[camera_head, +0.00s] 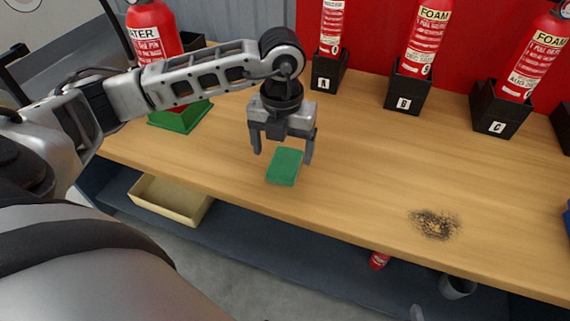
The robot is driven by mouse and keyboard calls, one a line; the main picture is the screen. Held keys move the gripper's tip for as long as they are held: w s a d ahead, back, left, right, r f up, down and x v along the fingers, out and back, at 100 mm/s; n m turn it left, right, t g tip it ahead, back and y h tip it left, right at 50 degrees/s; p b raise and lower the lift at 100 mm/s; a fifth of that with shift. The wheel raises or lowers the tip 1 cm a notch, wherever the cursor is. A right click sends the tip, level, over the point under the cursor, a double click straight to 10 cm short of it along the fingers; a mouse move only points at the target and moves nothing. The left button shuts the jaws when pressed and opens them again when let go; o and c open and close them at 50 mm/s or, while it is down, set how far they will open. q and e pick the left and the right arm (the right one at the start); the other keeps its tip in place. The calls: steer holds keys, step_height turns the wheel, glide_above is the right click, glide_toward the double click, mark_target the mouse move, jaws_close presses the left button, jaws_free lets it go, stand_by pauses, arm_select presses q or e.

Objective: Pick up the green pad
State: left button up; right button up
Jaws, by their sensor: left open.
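The green pad (285,167) lies flat on the wooden bench near its front edge. My left gripper (281,155) comes in from the left and points down over the pad. Its fingers are apart, one to the left and one to the right of the pad's far part. Nothing is seen held between them. I cannot tell how far above the bench top the fingertips are. My right gripper is not in view.
Extinguishers stand in black holders A (325,72), B (407,90) and C (500,114) along the back. A water extinguisher (152,32) stands above a green base (180,117) at left. A scorch mark (435,223) is at right. A tan tray (171,201) sits below.

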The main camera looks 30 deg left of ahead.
mark_target(283, 167)
arm_select(q)
step_height(283, 167, down, 5)
steer(key=shift+s+f, duration=0.1)
steer(key=c, duration=1.1)
steer(key=shift+o, duration=0.2)
steer(key=shift+r, duration=0.6)
step_height(283, 167, up, 2)
steer(key=shift+r, duration=0.1)
steer(key=s+d+r, duration=0.5)
steer(key=s+r, duration=0.4)
steer(key=s, duration=0.4)
steer(key=shift+r+p, duration=0.3)
steer(key=shift+r, duration=0.1)
